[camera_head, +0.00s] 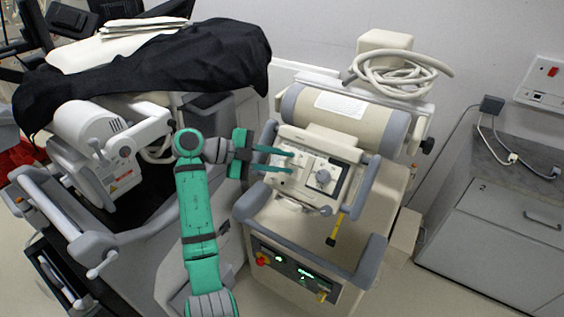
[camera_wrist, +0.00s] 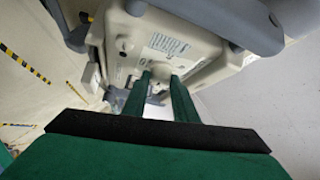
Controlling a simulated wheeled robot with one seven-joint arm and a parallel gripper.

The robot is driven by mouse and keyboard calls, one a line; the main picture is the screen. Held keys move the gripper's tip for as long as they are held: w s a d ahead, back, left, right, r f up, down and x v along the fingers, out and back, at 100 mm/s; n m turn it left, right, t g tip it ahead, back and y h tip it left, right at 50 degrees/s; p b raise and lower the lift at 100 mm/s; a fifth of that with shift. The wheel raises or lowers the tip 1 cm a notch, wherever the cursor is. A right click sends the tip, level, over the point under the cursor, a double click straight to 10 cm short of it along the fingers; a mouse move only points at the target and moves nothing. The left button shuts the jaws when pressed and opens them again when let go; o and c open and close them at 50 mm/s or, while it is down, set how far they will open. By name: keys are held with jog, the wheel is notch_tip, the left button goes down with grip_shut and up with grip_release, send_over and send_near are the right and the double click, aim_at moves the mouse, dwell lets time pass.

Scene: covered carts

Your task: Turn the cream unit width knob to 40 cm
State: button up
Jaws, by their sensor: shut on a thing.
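The cream unit (camera_head: 320,225) stands in the middle of the head view, with a tilted control panel (camera_head: 335,170) under a cream and grey cylinder. My gripper (camera_head: 292,163) reaches in from the left, with its two long green fingers at the left part of the panel. In the wrist view the fingertips (camera_wrist: 161,78) close on a pale rounded knob (camera_wrist: 160,70) on the cream face. The fingers hide part of it, and its pointer and scale cannot be read.
A grey bumper handle (camera_head: 365,262) runs around the cream unit's front. A grey and white machine (camera_head: 95,140) under a black cover (camera_head: 150,70) stands at the left. A coiled cable (camera_head: 395,75) lies on top at the back. A grey cabinet (camera_head: 500,240) stands at the right.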

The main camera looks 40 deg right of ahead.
jog(key=shift+f, duration=0.1)
jog(key=o, duration=1)
jog(key=shift+o, duration=0.2)
jog(key=v, duration=1)
jog(key=shift+w+a, duration=0.15)
jog(key=shift+a, duration=0.15)
jog(key=shift+w, duration=0.1)
